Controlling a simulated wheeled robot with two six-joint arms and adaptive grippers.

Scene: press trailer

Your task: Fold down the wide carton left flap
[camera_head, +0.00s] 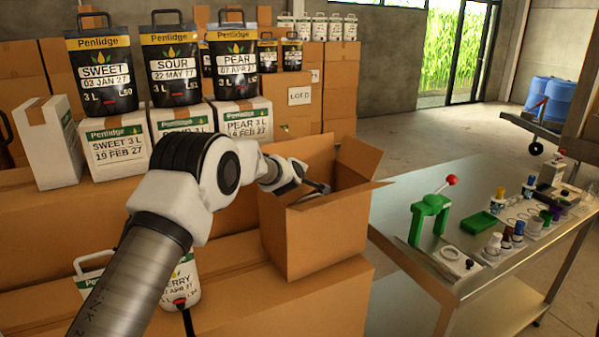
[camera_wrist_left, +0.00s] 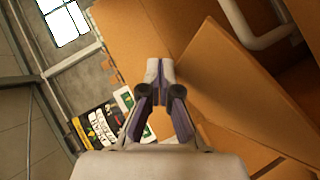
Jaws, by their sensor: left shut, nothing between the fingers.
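The open brown carton (camera_head: 318,242) stands on top of other cardboard in the middle of the head view. One flap (camera_head: 310,150) stands up at its back, another (camera_head: 358,160) stands up at the back right, and a flap (camera_head: 348,194) along the front right edge leans outward. My forearm and wrist cover the carton's left edge, so the left flap's angle is unclear. My left gripper (camera_head: 322,188) is shut and empty over the carton's opening. In the left wrist view the closed fingers (camera_wrist_left: 160,68) point at brown cardboard (camera_wrist_left: 215,85); I cannot tell whether they touch it. My right gripper is out of view.
Labelled Penlidge packs (camera_head: 175,65) and white cartons (camera_head: 243,120) stand behind and left of the carton. A steel table (camera_head: 420,190) with a green press (camera_head: 430,218) and small bottles is at the right. Open floor lies beyond it.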

